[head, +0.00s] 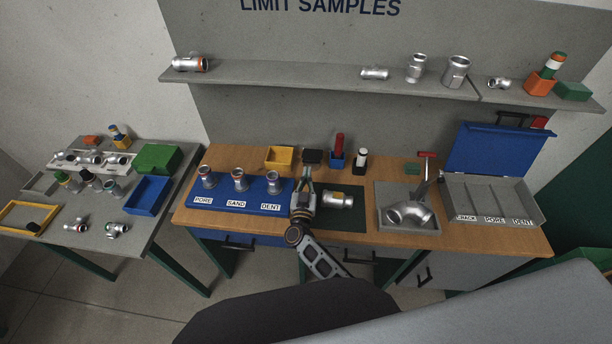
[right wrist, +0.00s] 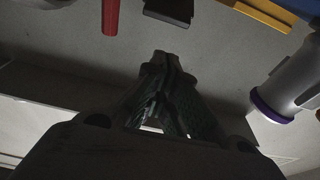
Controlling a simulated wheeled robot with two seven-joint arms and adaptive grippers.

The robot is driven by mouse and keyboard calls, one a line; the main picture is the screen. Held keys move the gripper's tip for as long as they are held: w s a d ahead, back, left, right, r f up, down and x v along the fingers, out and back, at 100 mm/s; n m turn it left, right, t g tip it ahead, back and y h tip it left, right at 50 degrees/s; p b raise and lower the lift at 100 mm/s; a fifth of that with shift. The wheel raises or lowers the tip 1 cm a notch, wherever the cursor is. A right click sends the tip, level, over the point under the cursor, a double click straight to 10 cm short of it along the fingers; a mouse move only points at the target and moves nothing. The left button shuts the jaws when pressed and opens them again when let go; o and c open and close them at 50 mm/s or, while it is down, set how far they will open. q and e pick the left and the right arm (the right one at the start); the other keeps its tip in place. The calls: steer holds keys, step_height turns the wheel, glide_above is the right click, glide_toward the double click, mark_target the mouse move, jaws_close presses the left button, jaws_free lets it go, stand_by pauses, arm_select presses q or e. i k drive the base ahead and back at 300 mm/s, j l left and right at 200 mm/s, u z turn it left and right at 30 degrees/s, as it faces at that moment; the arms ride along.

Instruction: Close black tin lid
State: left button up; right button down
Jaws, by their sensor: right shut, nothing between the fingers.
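The black tin (head: 312,157) stands at the back of the wooden bench, between the yellow bin and the blue holder. It looks like a small dark box with a flat top; I cannot make out a gap at its lid. Part of the tin (right wrist: 168,12) also shows at the top of the right wrist view. My right gripper (head: 307,183) is just in front of the tin, fingers pointing toward it. Its fingertips (right wrist: 165,62) are shut and empty, and they appear apart from the tin in the wrist view. My left gripper is not in view.
A yellow bin (head: 279,158) stands left of the tin and a blue holder with a red marker (head: 338,147) right of it. A blue labelled board (head: 222,203) with several fittings is left of my gripper. A silver fitting (head: 338,200) lies on the dark mat to its right.

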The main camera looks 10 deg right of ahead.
mark_target(309, 155)
steer(key=i+j+z, duration=0.15)
steer(key=j+z, duration=0.2)
steer(key=j, duration=0.4)
steer(key=j+z, duration=0.3)
steer(key=j, duration=0.45)
